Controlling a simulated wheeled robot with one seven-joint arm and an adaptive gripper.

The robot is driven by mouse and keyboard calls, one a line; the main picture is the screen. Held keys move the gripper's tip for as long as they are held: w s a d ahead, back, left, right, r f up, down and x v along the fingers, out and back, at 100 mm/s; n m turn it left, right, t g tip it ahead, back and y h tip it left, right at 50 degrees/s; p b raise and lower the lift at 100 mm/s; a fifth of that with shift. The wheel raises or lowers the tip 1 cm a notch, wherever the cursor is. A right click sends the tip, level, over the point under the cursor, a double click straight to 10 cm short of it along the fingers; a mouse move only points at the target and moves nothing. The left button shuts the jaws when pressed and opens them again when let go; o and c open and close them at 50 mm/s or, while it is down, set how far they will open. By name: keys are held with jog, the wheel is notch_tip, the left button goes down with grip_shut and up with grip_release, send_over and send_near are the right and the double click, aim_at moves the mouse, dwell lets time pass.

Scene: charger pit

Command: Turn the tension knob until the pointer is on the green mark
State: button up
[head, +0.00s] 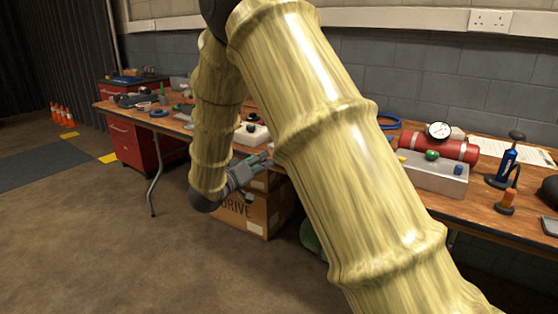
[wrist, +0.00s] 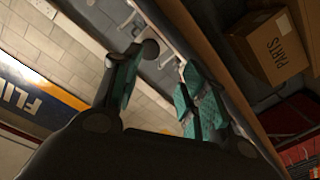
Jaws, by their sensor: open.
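I cannot make out a pointer, a green mark or a knob that is clearly the tension knob. A pale box (head: 258,137) with dark and red parts on top sits on the workbench, partly hidden behind my arm. A grey box (head: 440,182) with a green knob (head: 432,155) and a blue knob (head: 458,169) stands further right on the bench. My gripper (head: 264,160) is near the bench's front edge, below the pale box. It is open and empty; its two teal-padded fingers show apart in the wrist view (wrist: 160,80). No knob shows between them.
A cardboard box (head: 255,212) stands under the bench (head: 515,225). A red cylinder (head: 452,149) with a round gauge (head: 438,130) lies behind the grey box. A blue pump (head: 507,165) stands at the right. A PARTS box (wrist: 272,48) shows in the wrist view. Open floor lies at left.

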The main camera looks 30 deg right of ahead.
jog(key=shift+m+g, duration=0.4)
jog(key=b+x, duration=0.1)
jog(key=x, duration=0.2)
jog(key=r+b+x, duration=0.1)
jog(key=x, duration=0.2)
jog(key=b+x, duration=0.1)
jog(key=x, duration=0.2)
jog(key=shift+d+r, duration=0.25)
jog(key=shift+r, duration=0.1)
jog(key=shift+w+d+r+b, duration=0.15)
jog(key=shift+w+d+b, duration=0.15)
jog(key=shift+d, duration=0.45)
jog(key=c, duration=0.7)
